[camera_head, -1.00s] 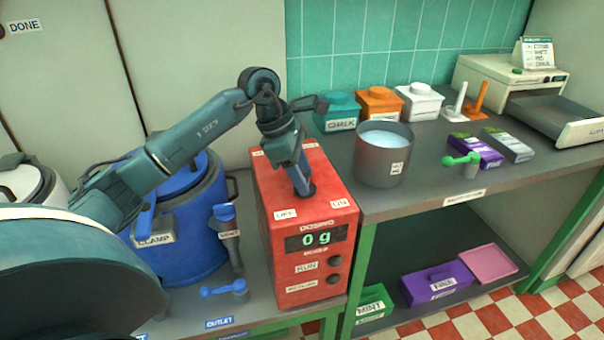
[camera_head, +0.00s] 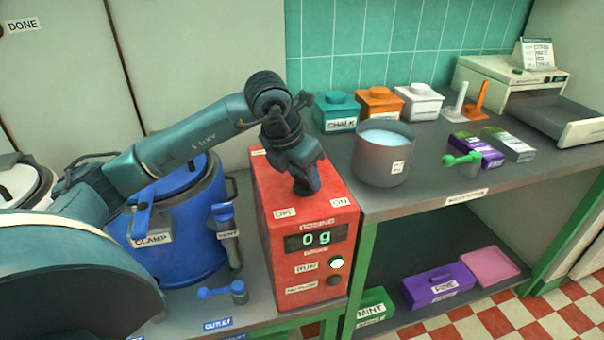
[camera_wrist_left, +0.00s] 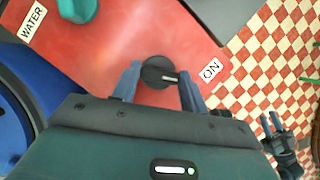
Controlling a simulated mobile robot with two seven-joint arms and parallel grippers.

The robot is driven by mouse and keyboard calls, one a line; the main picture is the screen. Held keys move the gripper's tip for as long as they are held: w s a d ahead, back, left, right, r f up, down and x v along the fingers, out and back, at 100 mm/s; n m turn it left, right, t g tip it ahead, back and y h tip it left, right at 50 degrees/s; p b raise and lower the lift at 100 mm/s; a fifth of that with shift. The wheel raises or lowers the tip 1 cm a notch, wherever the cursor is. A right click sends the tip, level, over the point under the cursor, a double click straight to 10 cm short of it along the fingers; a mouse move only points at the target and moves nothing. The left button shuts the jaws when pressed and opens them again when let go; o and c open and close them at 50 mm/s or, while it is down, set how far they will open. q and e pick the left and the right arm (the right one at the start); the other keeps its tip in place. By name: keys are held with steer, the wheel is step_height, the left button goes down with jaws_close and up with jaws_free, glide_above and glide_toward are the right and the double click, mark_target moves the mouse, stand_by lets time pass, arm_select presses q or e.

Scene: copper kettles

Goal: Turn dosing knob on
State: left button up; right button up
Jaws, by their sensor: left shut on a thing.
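The red dosing box (camera_head: 268,215) stands on the left counter, its display reading 0 g. Its dosing knob (camera_wrist_left: 158,72) is a round dark knob on top; in the left wrist view its white mark points right, toward the ON label (camera_wrist_left: 211,70). My left gripper (camera_head: 306,190) reaches down onto the box top and hides the knob in the head view. In the left wrist view its two fingers (camera_wrist_left: 160,76) are shut on the knob, one on each side. The lamp (camera_head: 336,263) beside RUN glows white. My right gripper (camera_wrist_left: 277,128) shows small at the lower right of the left wrist view.
A blue clamped vessel (camera_head: 185,235) stands close left of the box, with a blue outlet handle (camera_head: 225,291) in front. A grey pot (camera_head: 383,163) of pale liquid stands on the right counter. A teal knob (camera_wrist_left: 77,8) sits near the WATER label.

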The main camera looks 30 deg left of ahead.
arm_select(q)
steer(key=shift+d+n+y, duration=0.1)
steer(key=shift+n+y, duration=0.5)
steer(key=shift+n, duration=0.9)
steer(key=o, duration=1)
steer(key=shift+r, duration=0.1)
steer(key=v, duration=1.3)
